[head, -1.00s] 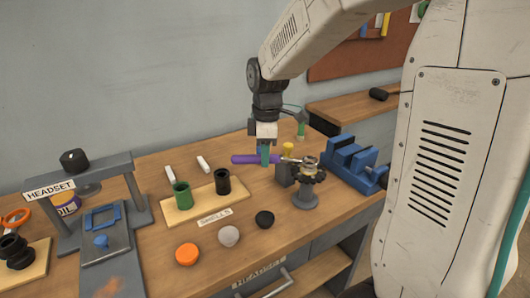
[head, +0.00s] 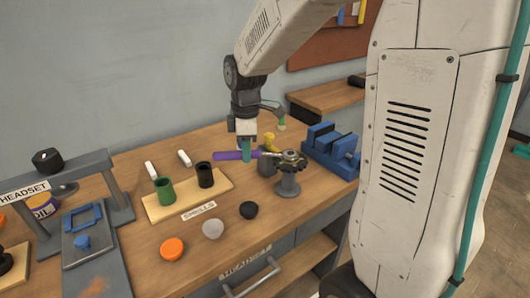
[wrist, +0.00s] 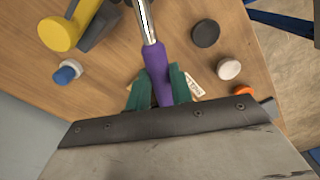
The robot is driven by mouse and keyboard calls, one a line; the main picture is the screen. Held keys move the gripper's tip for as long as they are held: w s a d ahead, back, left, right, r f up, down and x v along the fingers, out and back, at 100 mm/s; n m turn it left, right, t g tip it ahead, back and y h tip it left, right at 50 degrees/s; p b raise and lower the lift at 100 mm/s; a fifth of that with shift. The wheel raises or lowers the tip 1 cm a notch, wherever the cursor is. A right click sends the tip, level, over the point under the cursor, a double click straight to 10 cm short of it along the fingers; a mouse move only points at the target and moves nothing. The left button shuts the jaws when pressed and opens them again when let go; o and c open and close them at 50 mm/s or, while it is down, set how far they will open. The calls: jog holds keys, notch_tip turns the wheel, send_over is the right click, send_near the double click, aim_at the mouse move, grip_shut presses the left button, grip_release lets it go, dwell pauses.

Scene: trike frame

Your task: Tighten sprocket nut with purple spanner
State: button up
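The purple spanner (head: 228,155) is held level above the bench, its metal shaft pointing right towards the sprocket (head: 291,160) on a grey stand (head: 288,184). My gripper (head: 247,157) is shut on the purple handle. In the wrist view, the green fingers (wrist: 158,88) lie on either side of the handle (wrist: 157,68), and the shaft runs out of the top of the picture. The spanner's head shows at the sprocket's top in the head view. The nut is too small to make out, and I cannot tell whether the head sits on it.
A grey block with a yellow knob (head: 269,139) stands just behind the sprocket. A blue vise (head: 331,150) is to its right. The shells board (head: 190,198) with green and black cups is at left. Black, white and orange (head: 172,249) caps lie in front. A headset stand is far left.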

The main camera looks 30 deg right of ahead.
grip_shut()
jog(key=shift+w+d+m, duration=0.65)
jog(key=shift+w+m, duration=0.25)
jog(key=shift+m, duration=0.2)
jog(key=shift+w+d+m, duration=0.8)
jog(key=shift+m, duration=0.2)
dwell(0.8)
jog(key=shift+w+d+m, duration=0.45)
jog(key=shift+d+m, duration=0.3)
jog(key=shift+m, duration=0.15)
jog(key=shift+w+d+m, duration=0.45)
jog(key=shift+d+m, duration=0.3)
jog(key=shift+m, duration=0.15)
dwell(0.6)
jog(key=shift+s+a+n, duration=0.35)
jog(key=shift+a+n, duration=0.2)
jog(key=shift+n, duration=0.15)
jog(key=shift+c, duration=0.3)
grip_release()
grip_shut()
